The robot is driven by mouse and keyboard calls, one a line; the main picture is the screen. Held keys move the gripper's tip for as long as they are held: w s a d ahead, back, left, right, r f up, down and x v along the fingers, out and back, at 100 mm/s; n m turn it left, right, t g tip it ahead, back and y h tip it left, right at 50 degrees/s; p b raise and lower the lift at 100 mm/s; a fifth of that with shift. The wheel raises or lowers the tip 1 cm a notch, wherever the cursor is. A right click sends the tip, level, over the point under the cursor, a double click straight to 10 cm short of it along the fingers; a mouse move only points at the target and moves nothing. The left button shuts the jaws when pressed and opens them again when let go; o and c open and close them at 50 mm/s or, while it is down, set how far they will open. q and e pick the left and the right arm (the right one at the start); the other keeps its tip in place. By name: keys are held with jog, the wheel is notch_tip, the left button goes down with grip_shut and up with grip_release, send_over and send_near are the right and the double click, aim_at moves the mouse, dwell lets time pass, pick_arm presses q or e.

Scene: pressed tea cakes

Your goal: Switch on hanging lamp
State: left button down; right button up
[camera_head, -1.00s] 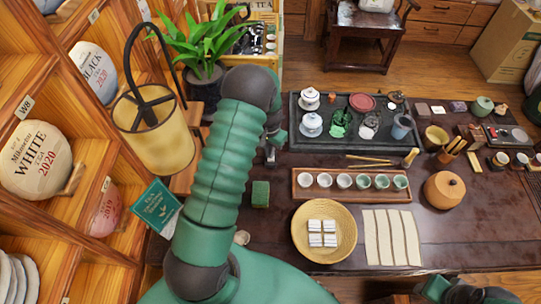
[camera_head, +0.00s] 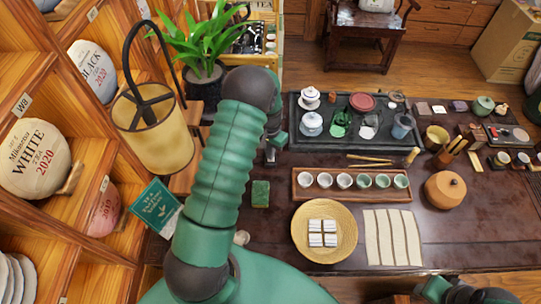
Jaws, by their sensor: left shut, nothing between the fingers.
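The hanging lamp (camera_head: 163,148) is at the upper left, in front of the wooden shelves. It has a yellowish cylindrical shade with a dark rim and a black curved hanger. I see no clear glow inside it, and no switch can be made out. My left gripper (camera_head: 270,156) is shut and empty, small and partly hidden behind my green left arm, near the left edge of the dark tea tray. It is to the right of the lamp and well apart from it. Part of my right arm shows at the bottom right edge; its gripper is not in view.
Shelves with tea cakes (camera_head: 36,160) stand on the left, close to the lamp. A potted plant (camera_head: 205,75) is behind the lamp. The dark table (camera_head: 450,225) holds a tea tray (camera_head: 295,127), a cup rack (camera_head: 300,190), a woven plate (camera_head: 303,235) and a round wooden box (camera_head: 445,190).

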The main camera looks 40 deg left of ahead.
pick_arm(q)
jog(key=shift+d+f, duration=0.15)
jog(key=shift+d, duration=0.1)
jog(key=shift+f, duration=0.1)
notch_tip(320, 180, up, 2)
jog(key=shift+a+p, duration=0.15)
jog(key=shift+p, duration=0.55)
notch_tip(320, 180, up, 5)
jog(key=p, duration=0.3)
jog(key=shift+p, duration=0.4)
